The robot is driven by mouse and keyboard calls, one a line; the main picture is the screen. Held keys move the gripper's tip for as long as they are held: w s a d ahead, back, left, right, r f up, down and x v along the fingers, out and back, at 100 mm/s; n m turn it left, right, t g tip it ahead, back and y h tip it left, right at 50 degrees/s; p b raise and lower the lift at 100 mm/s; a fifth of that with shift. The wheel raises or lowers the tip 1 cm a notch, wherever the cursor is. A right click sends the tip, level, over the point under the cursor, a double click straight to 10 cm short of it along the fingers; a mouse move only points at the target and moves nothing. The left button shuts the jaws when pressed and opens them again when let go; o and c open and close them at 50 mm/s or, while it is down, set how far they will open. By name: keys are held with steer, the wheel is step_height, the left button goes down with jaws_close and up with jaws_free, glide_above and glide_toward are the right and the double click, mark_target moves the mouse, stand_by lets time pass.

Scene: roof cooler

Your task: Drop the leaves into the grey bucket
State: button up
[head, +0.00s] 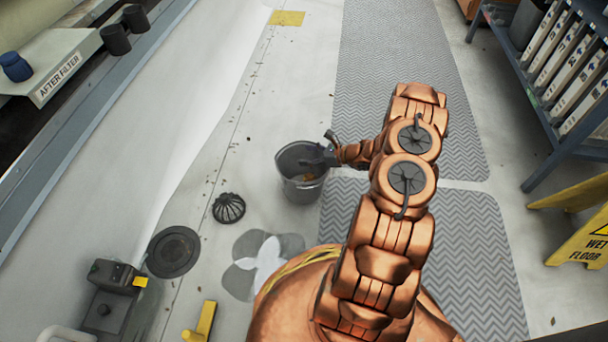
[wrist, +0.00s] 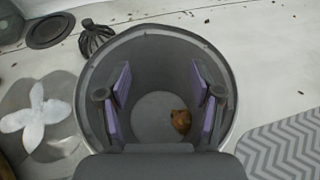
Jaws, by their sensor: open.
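The grey bucket (head: 303,190) stands upright on the floor at the left edge of the grey mats in the head view. It fills the middle of the wrist view, where its rim (wrist: 232,110) shows. A brown-orange clump of leaves (wrist: 181,121) lies on the bucket's floor, right of centre. A bit of it also shows inside the bucket in the head view (head: 308,177). My gripper (head: 318,160) is over the bucket's mouth. In the wrist view its fingers (wrist: 159,90) are spread apart with nothing between them.
A black domed strainer (head: 228,207) and a round dark drain cover (head: 173,251) are left of the bucket. A yellow wet-floor sign (head: 583,232) and a blue rack (head: 560,95) stand at the right. Small debris dots the pale floor.

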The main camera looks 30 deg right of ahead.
steer(key=v, duration=1.2)
steer(key=shift+f, duration=0.15)
